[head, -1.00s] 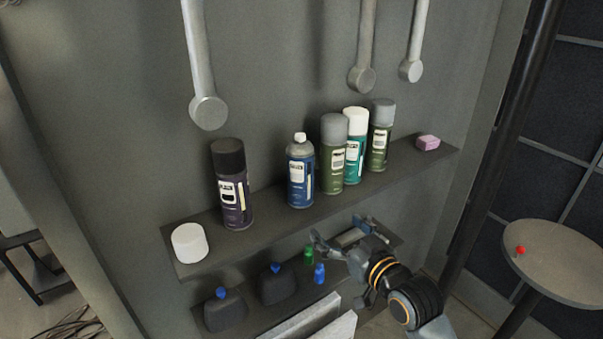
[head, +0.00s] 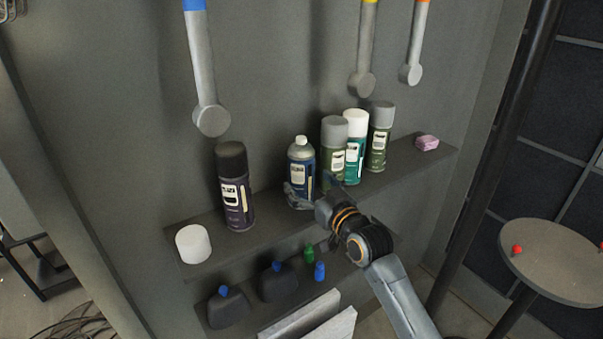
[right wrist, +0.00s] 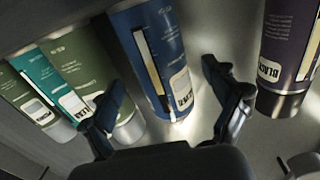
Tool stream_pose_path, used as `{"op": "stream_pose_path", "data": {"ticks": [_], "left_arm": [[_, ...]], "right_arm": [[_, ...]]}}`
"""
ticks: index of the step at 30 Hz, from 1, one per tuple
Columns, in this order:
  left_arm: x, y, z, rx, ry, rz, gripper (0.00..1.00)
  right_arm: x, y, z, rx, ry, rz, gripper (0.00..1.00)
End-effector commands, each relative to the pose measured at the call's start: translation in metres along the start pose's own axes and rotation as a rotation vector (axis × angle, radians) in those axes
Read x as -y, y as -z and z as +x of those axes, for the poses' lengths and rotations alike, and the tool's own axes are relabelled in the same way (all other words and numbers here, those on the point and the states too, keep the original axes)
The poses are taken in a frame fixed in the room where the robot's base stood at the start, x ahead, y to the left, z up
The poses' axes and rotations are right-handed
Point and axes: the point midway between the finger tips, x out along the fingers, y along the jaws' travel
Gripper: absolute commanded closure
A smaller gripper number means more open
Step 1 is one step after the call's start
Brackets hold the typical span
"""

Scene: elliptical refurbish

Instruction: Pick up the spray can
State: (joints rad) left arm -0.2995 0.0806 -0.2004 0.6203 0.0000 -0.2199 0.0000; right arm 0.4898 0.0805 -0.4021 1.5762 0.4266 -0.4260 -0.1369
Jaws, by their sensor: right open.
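Several spray cans stand upright in a row on the upper shelf. A blue can with a silver shoulder and white nozzle (head: 301,162) is in the middle; it also shows in the right wrist view (right wrist: 154,50). A purple can with a black cap (head: 235,190) stands to its left. A green can with a grey cap (head: 333,140), a teal one with a white cap (head: 355,145) and another green one (head: 379,140) stand to its right. My right gripper (head: 306,192) is open at the lower part of the blue can, its fingers on either side. My left gripper is out of view.
A white round container (head: 193,244) and a pink block (head: 427,143) sit at the shelf's ends. Dark bottles with blue caps (head: 278,283) stand on a lower shelf. Metal tools (head: 208,80) hang above. A round table (head: 555,262) is at right.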

Motion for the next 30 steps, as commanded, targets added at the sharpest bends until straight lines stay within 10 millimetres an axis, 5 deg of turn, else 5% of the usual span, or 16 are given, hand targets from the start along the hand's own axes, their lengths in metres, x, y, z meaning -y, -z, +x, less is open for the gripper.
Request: {"op": "stream_pose_path", "data": {"ticks": [7,17,26,30], "left_arm": [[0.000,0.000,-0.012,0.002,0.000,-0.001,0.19],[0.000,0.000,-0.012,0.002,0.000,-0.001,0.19],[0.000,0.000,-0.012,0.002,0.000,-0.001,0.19],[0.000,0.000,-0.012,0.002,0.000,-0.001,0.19]], "right_arm": [[0.001,0.005,0.030,0.001,0.001,0.001,0.12],[0.001,0.004,0.035,0.000,0.000,0.000,0.12],[0.001,0.003,0.035,0.001,0.000,0.000,0.73],[0.001,0.005,0.035,-0.003,0.000,0.000,0.78]]}}
